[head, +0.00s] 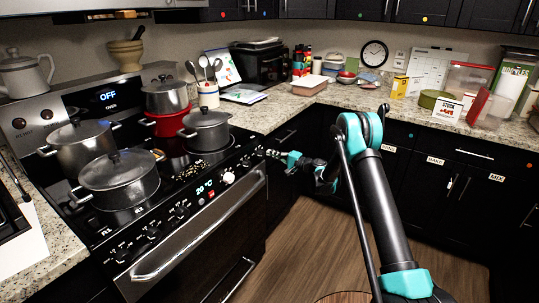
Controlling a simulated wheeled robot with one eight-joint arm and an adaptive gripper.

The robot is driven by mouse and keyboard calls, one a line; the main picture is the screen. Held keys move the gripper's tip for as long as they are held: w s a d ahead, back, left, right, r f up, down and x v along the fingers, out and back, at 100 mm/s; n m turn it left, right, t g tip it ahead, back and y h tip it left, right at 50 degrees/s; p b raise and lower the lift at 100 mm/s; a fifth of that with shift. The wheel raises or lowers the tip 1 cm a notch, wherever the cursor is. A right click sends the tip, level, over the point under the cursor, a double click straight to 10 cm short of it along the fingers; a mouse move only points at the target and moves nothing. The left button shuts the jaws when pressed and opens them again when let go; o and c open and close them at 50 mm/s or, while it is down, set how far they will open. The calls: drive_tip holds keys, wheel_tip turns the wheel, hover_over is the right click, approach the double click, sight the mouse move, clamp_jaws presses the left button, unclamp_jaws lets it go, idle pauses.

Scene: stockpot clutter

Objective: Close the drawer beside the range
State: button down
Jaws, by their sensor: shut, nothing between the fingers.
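The range (190,215) stands at the left with its steel oven handle facing the floor. Right beside it, under the counter, is a black drawer front (284,138), small and dark in this view. Whether it stands out from the cabinet is hard to tell. My gripper (269,153) is shut and empty at the end of my arm, pointing left, in front of the cabinet beside the range's right end. It overlaps the drawer area in the picture, and I cannot tell whether it touches anything. My wrist hides part of the cabinet front.
Several pots, including a large lidded pot (118,181), crowd the range top. A utensil crock (208,95) and a white container (310,85) stand on the counter. Black cabinets line the right side. The wooden floor (305,235) between range and cabinets is mostly clear.

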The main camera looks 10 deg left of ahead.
drive_tip(key=v, duration=1)
drive_tip(key=s+d+r+n+g+h, duration=0.1)
drive_tip(key=s+d+r+h, duration=0.3)
drive_tip(key=s+d, duration=0.4)
drive_tip(key=s+d+r+n+h, duration=0.2)
drive_tip(key=s+d+r+h, duration=0.3)
drive_tip(key=s, duration=0.4)
drive_tip(key=s+d+f+h, duration=0.2)
drive_tip(key=s+d+h, duration=0.2)
drive_tip(key=s+d, duration=0.7)
drive_tip(key=s+d+f+n+g+h, duration=0.1)
drive_tip(key=s+d+f+h, duration=0.2)
drive_tip(key=s+d, duration=0.7)
drive_tip(key=s+h, duration=0.1)
drive_tip(key=s, duration=0.6)
drive_tip(key=shift+s+d+f, duration=0.2)
drive_tip(key=shift+s+d, duration=0.2)
